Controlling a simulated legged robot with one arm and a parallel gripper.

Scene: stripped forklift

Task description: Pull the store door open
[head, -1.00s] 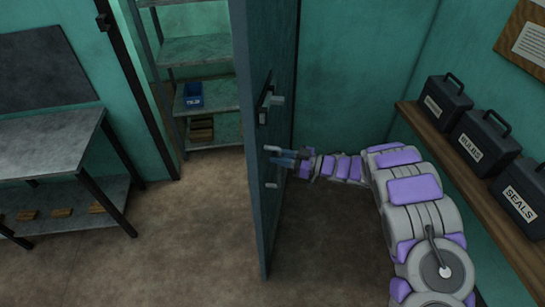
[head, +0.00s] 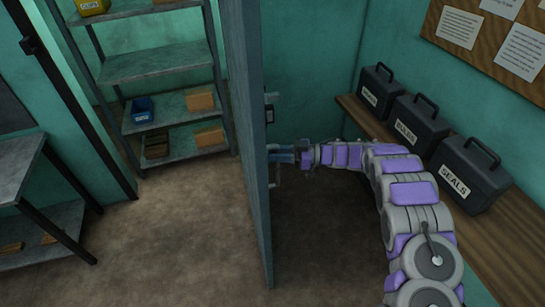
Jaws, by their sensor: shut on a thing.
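The store door (head: 247,150) stands open, seen almost edge-on in the middle of the head view. Its handle side faces right, toward my arm. My gripper (head: 281,154) is at that side, shut on the door handle (head: 272,147). The fingers and the door's edge hide most of the handle. My arm reaches in from the lower right. The doorway to the left of the door is open, and shelves show through it.
A metal shelf unit (head: 155,65) with a blue bin (head: 142,109) and several boxes stands beyond the doorway. A bench (head: 20,165) is at left. Black cases stand on a wooden shelf (head: 490,225) along the right wall, close to my arm. The floor left of the door is clear.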

